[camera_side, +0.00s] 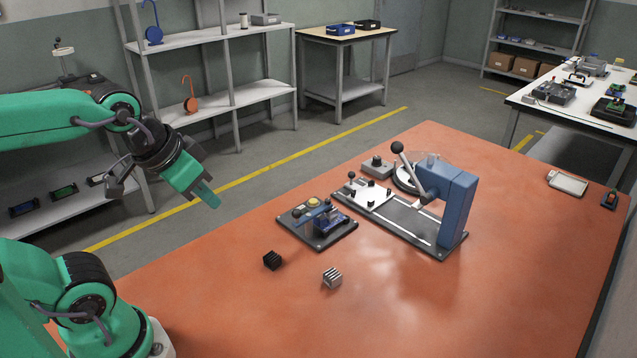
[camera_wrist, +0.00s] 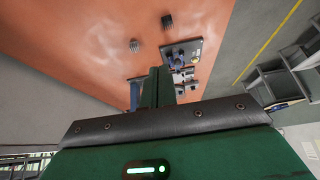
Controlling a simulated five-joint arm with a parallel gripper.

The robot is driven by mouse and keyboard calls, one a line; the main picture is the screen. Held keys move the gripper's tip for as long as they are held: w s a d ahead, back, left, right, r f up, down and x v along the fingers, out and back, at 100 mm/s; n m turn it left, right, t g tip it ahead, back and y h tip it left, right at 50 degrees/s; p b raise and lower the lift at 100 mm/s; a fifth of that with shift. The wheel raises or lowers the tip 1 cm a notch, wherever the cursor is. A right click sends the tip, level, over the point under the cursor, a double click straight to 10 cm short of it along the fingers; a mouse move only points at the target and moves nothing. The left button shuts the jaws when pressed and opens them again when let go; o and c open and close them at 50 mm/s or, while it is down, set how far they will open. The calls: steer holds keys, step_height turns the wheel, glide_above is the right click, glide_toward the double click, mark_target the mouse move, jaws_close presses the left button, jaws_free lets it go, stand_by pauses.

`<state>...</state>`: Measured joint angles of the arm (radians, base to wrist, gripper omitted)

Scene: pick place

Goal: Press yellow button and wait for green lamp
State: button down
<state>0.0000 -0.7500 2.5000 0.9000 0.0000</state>
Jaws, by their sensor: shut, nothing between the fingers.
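A small yellow button (camera_side: 313,202) shows on a dark plate (camera_side: 322,242) on the orange table, beside a blue device (camera_side: 325,219). My gripper (camera_side: 213,203) is shut and empty. It is in the air above the table's left edge, left of the plate and apart from it. Its fingers also show in the wrist view (camera_wrist: 162,72). I cannot make out a lit green lamp on the table.
A black finned block (camera_side: 272,260) and a silver finned block (camera_side: 332,278) lie in front of the plate. A blue lever press (camera_side: 445,200) stands to the right, with a grey box (camera_side: 377,167) behind it. The orange table's (camera_side: 450,315) front is clear.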

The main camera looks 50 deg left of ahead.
steer(key=shift+w, duration=0.15)
steer(key=m+t+y, duration=0.2)
steer(key=m+t, duration=0.1)
steer(key=m, duration=2.2)
glide_above(311, 203)
step_height(311, 203, down, 12)
steer(key=shift+f, duration=0.15)
steer(key=shift+f, duration=0.1)
steer(key=shift+f, duration=4.3)
